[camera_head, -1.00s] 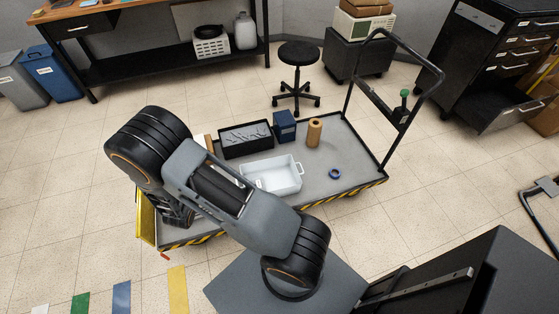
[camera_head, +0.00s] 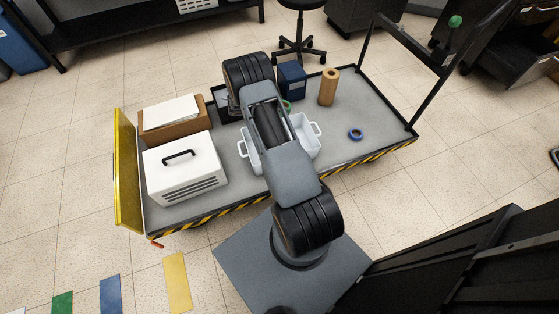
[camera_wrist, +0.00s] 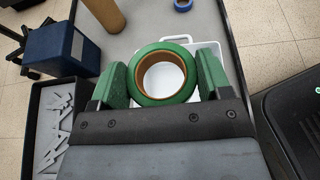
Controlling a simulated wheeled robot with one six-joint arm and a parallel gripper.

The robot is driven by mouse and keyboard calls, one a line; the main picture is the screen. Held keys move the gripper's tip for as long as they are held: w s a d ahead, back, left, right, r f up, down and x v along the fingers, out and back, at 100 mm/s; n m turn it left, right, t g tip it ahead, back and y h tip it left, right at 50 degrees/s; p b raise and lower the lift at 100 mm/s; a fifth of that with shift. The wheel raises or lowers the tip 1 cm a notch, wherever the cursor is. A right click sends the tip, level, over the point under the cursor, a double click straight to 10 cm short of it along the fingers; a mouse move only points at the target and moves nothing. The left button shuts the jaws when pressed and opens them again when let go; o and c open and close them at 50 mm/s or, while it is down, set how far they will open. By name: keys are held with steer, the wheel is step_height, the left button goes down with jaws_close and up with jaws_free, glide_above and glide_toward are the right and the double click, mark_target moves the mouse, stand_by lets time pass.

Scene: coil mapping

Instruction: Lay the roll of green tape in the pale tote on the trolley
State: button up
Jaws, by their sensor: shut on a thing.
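The roll of green tape (camera_wrist: 150,50) has a brown core and sits between the green fingers of my gripper (camera_wrist: 163,76) in the wrist view. The gripper is shut on it. In the head view only a small bit of the green tape (camera_head: 287,106) shows past my arm. The pale tote (camera_head: 307,142) stands on the trolley (camera_head: 385,107), and my arm hides its middle. In the wrist view the tote (camera_wrist: 206,45) lies behind and below the roll, and its white floor shows through the core. The roll's height above the tote is hard to tell.
A blue box (camera_head: 291,80) and a brown roll (camera_head: 328,87) stand behind the tote. A blue tape roll (camera_head: 356,134) lies to its right. A white case (camera_head: 185,168) and a cardboard box (camera_head: 172,120) stand left. A dark tray (camera_wrist: 55,125) holds grey parts.

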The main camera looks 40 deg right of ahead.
steer(key=s+d+f+m+g+y+b, duration=0.25)
steer(key=s+d+f+b, duration=0.2)
steer(key=d+f, duration=0.35)
steer(key=m+g+b, duration=0.1)
steer(key=b, duration=0.4)
glide_toward(309, 140)
steer(key=shift+h, duration=0.25)
steer(key=s+d+r, duration=0.2)
steer(key=s+d, duration=0.1)
steer(key=shift+s+r, duration=0.1)
steer(key=shift+r, duration=0.05)
steer(key=shift+f+b, duration=1.25)
steer(key=shift+f, duration=1.6)
steer(key=shift+f, duration=0.2)
steer(key=o, duration=0.9)
steer(key=shift+r, duration=0.2)
